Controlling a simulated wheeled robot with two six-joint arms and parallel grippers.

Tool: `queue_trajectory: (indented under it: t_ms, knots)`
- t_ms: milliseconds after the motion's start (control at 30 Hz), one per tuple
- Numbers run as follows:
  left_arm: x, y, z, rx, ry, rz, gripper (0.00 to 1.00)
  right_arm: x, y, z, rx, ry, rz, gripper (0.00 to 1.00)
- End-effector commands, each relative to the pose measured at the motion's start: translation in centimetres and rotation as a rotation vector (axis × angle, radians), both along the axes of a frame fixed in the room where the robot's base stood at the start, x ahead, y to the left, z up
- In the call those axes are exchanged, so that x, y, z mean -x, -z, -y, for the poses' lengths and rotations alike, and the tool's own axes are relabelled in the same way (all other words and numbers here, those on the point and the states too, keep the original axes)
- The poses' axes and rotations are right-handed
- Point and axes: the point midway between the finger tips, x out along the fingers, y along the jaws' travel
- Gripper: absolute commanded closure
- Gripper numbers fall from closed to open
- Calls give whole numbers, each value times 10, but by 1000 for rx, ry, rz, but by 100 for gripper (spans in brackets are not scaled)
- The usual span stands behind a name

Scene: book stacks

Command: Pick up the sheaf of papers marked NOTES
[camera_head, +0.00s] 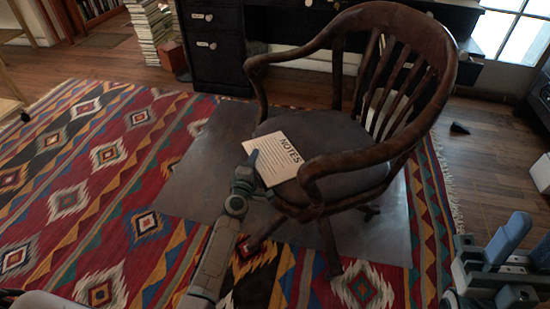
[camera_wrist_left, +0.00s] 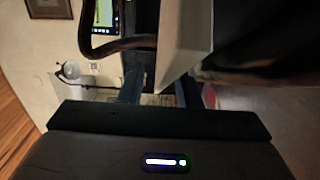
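The sheaf of papers marked NOTES (camera_head: 277,155) lies on the seat of the wooden armchair (camera_head: 320,137) in the head view. It is pale, with printed lines, and sticks out past the seat's left edge. My right gripper (camera_head: 508,262) is open and empty at the bottom right, away from the chair.
The chair's curved armrest (camera_head: 345,163) rises close to the sheaf's right side. A black desk with drawers (camera_head: 218,45) stands behind. Stacked books (camera_head: 150,32) stand at the back left.

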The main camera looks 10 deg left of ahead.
Motion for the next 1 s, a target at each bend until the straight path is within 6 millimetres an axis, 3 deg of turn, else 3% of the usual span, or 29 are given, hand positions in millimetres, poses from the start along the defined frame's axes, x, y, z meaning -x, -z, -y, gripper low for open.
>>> queue_trajectory:
  t_ms: [267, 400, 433, 1000]
  knots:
    - [-4, 0, 2, 3, 4, -1, 71, 0, -1, 0, -1, 1, 5, 64]
    - [-4, -1, 2, 4, 5, 1, 99, 0, -2, 0, -1, 1, 6, 64]
    - [-4, -1, 2, 3, 4, 1, 100, 0, -2, 0, -1, 1, 6, 64]
    - [-4, -9, 2, 4, 4, 1, 100, -6, -2, 1, -4, 1, -51, 64]
